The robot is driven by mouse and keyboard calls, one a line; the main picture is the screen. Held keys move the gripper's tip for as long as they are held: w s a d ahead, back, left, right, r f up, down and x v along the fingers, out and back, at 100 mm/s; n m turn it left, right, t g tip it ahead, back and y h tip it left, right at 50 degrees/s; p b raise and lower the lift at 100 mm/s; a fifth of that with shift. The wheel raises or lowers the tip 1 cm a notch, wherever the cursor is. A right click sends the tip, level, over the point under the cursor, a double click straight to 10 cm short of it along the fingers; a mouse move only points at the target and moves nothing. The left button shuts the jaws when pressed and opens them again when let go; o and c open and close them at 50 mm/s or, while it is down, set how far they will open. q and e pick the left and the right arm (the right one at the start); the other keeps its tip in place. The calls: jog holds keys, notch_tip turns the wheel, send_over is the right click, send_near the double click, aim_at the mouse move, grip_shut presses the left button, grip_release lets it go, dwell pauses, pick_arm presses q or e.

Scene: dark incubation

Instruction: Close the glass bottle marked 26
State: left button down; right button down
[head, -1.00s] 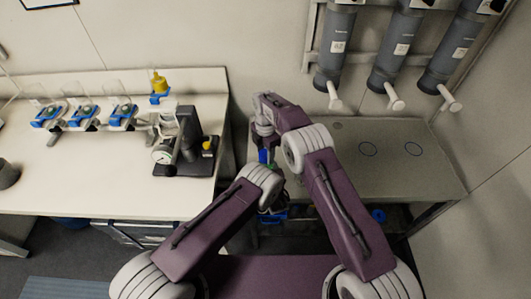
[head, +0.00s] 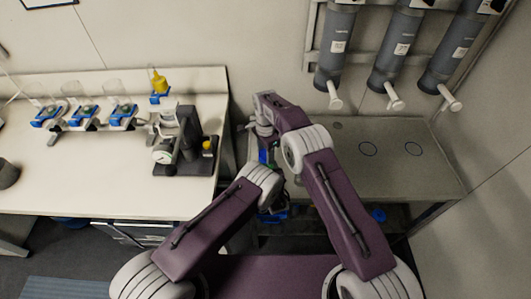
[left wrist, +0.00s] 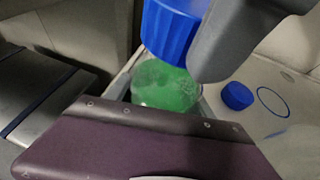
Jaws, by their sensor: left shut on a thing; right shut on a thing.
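In the left wrist view a ribbed blue cap (left wrist: 172,30) is at the top, against the grey finger of my left gripper (left wrist: 190,42), which is shut on it. A glass bottle with green contents (left wrist: 165,88) is below and behind the cap; whether they touch cannot be told. My right gripper (head: 263,132) reaches down at the counter's left end in the head view, shut on what appears to be the bottle; its fingers are mostly hidden. My purple right arm covers the bottle's lower part in the wrist view. No number 26 is readable.
Another blue cap (left wrist: 237,96) lies on the grey counter (head: 400,175) by a dark ring mark (left wrist: 272,101). Grey cylinders (head: 337,48) hang above the counter. A white bench (head: 80,185) with a dark instrument (head: 188,145) stands at left. The counter's right part is clear.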

jog(key=shift+w+m, duration=0.1)
jog(key=shift+m, duration=0.9)
jog(key=c, duration=0.6)
grip_release()
jog(key=shift+r, duration=0.1)
notch_tip(320, 180, up, 12)
pick_arm(q)
jog(key=shift+c, duration=1.5)
grip_release()
